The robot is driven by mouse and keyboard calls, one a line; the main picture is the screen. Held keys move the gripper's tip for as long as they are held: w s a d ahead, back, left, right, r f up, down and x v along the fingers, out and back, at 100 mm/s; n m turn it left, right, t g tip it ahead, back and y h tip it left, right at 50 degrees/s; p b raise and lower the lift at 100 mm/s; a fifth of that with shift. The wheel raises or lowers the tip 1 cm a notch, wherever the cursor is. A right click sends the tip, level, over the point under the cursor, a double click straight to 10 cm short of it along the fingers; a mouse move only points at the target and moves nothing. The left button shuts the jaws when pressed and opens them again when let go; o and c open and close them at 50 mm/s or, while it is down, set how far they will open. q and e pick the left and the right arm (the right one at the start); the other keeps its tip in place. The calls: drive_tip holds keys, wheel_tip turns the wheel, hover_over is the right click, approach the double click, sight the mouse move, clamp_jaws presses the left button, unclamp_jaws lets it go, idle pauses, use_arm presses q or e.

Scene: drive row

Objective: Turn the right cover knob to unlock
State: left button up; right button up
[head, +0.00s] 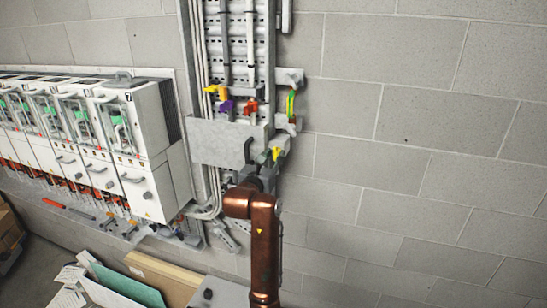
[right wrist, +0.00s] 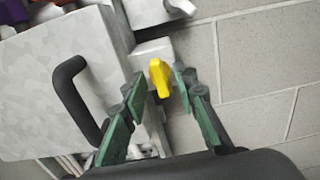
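The right cover knob is a small yellow knob (head: 276,154) at the right edge of a grey metal cover (head: 215,145) on the wall. In the right wrist view the knob (right wrist: 160,78) stands on a small grey block, roughly upright with a slight tilt. My right gripper (head: 264,161) is close in front of it. In the right wrist view the green-padded fingers (right wrist: 158,92) are open, one on each side of the knob, with a gap visible on both sides. The cover's black handle (right wrist: 72,95) is left of the fingers. My left gripper is not in view.
A row of white drive units (head: 135,140) stands at the left. Above the cover are cables and yellow, purple and red parts (head: 250,106). A green and yellow strap (head: 291,103) hangs at the right. Boxes (head: 150,272) lie below. The block wall (head: 420,150) to the right is bare.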

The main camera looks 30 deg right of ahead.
drive_tip(key=v, duration=1.2)
